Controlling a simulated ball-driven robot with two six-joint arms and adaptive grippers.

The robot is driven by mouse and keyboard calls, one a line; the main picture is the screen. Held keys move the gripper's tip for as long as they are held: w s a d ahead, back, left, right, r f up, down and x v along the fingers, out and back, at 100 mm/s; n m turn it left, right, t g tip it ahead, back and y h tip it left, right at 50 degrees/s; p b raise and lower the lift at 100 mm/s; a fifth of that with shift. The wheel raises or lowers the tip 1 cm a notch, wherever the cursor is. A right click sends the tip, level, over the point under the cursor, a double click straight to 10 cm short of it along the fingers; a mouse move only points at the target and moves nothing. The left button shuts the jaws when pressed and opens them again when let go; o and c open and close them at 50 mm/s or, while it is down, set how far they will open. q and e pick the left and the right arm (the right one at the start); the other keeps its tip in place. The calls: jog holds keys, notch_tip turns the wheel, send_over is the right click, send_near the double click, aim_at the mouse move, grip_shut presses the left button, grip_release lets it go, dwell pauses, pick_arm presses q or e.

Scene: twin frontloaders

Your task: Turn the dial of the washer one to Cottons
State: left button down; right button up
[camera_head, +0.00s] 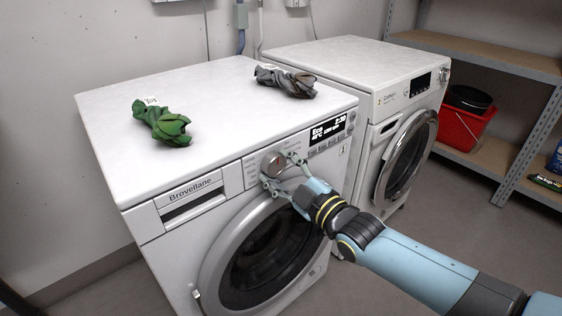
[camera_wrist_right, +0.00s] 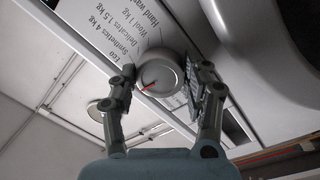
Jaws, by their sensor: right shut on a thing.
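Washer one (camera_head: 185,239), labelled Brovellane and marked with a 1, is the nearer white washer. Its round silver dial (camera_head: 273,163) sits on the front panel left of the lit display (camera_head: 328,131), which reads Eco and 2:30. My right gripper (camera_head: 283,171) is shut on the dial, a finger at either side. In the right wrist view the dial (camera_wrist_right: 161,72) is between the fingertips, and its red mark points to the lower left. Labels (camera_wrist_right: 137,28) from Hand wash to Eco show beside it; I see no Cottons label. My left gripper is not in view.
A green cloth (camera_head: 162,124) and a dark grey cloth (camera_head: 287,81) lie on washer one's top. A second white washer (camera_head: 345,60) stands to the right. Further right is a shelf unit (camera_head: 490,58) with a red bucket (camera_head: 460,127). Open floor lies in front of it.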

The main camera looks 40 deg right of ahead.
jog(key=shift+n+p, duration=0.6)
jog(key=shift+n, duration=1.3)
jog(key=o, duration=1.2)
jog(key=shift+c, duration=0.2)
jog(key=s, duration=1.2)
jog(key=shift+d+f, duration=0.3)
jog(key=shift+d, duration=0.05)
